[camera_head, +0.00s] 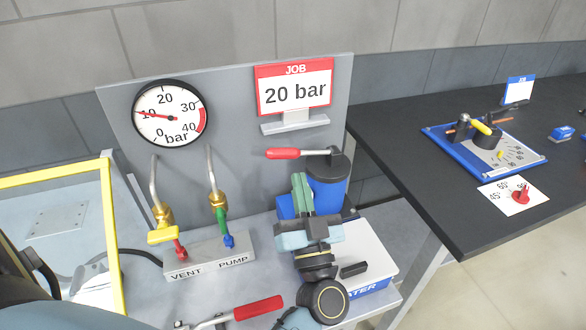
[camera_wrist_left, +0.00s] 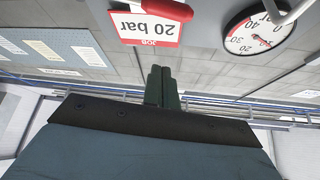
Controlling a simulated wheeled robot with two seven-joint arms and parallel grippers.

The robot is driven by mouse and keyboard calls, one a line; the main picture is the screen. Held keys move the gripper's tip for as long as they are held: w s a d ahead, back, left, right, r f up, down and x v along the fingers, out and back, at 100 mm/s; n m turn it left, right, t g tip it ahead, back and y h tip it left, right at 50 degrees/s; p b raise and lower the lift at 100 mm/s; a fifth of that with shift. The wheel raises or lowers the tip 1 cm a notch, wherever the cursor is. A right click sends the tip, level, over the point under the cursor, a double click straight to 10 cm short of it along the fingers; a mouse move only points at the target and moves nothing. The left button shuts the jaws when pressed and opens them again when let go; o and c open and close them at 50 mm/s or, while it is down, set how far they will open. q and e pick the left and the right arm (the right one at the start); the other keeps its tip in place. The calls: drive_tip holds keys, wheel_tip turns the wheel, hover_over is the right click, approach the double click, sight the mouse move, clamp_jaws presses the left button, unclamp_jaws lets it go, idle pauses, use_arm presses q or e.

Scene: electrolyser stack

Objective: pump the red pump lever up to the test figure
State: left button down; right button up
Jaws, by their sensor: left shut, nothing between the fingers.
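The red pump lever (camera_head: 283,153) sticks out to the left from the dark head of the blue pump (camera_head: 328,190), roughly level. Its red grip also shows at the top of the left wrist view (camera_wrist_left: 290,12). My left gripper (camera_head: 299,178) is shut and empty, with its green fingers pointing up just below the lever, apparently apart from it. The closed fingers also show in the left wrist view (camera_wrist_left: 161,72). The pressure gauge (camera_head: 169,113) has its needle near 10. The job sign (camera_head: 294,88) reads 20 bar. My right gripper is out of view.
The valve block (camera_head: 209,257), marked VENT and PUMP, carries a yellow-and-red valve (camera_head: 166,235) and a green-and-blue valve (camera_head: 221,222). A white water tank (camera_head: 377,248) stands behind my arm. Another red handle (camera_head: 258,308) lies in front. A black table (camera_head: 440,180) stands right.

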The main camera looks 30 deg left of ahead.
sight(286, 156)
use_arm(q)
drive_tip(key=w+a, duration=0.2)
drive_tip(key=w+a+r, duration=0.1)
drive_tip(key=w+a, duration=0.3)
drive_tip(key=shift+a+r, duration=0.15)
drive_tip(key=shift+r, duration=0.25)
drive_tip(key=shift+a+f, duration=0.15)
drive_tip(key=shift+f, duration=0.35)
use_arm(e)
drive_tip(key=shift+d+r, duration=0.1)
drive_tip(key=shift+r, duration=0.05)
use_arm(q)
drive_tip(key=shift+s, duration=0.1)
